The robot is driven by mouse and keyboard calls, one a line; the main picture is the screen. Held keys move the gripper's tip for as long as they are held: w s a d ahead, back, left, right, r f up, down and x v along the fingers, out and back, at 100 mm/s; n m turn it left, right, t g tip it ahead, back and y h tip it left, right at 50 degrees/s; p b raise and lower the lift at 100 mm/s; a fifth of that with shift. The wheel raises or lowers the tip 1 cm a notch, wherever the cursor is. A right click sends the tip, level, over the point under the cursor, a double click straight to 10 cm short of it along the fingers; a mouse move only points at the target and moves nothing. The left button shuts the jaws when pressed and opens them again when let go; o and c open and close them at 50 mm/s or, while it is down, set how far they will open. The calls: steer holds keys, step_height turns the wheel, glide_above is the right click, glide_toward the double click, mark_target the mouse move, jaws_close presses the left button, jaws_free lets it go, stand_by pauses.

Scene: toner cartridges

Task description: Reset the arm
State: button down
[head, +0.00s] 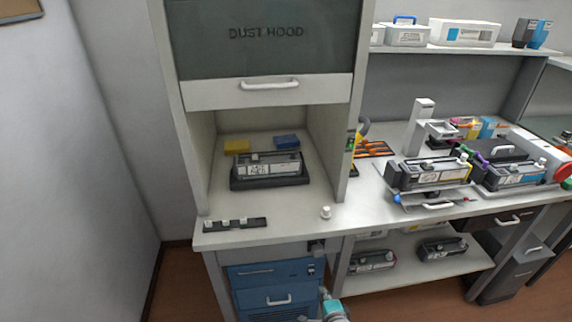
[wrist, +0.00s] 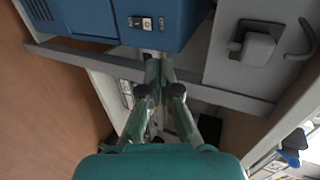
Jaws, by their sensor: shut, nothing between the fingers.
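My gripper (wrist: 158,68) is in the wrist view, its two green-grey fingers close together with nothing between them. It is low in front of the workbench, close to the blue drawer cabinet under the dust hood. In the head view a teal part of my arm shows at the bottom edge, right of the blue cabinet (head: 275,290). The same cabinet fills the top left of the wrist view (wrist: 110,18). Most of my arm is out of view.
The dust hood (head: 268,92) is raised, with a toner cartridge (head: 268,168) on a dark tray inside. White caps sit on a dark strip (head: 235,224) at the bench edge, and one cap (head: 325,212) stands alone. More cartridges (head: 430,174) stand at right. A lower shelf (head: 410,262) holds others.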

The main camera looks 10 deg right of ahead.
steer(key=s+r+n, duration=0.3)
steer(key=s+n, duration=0.6)
steer(key=s, duration=1.8)
steer(key=s+r+n+t, duration=0.1)
steer(key=s+r+n, duration=0.8)
steer(key=s+r, duration=0.9)
steer(key=shift+s+a+r+t, duration=0.4)
steer(key=shift+s, duration=0.05)
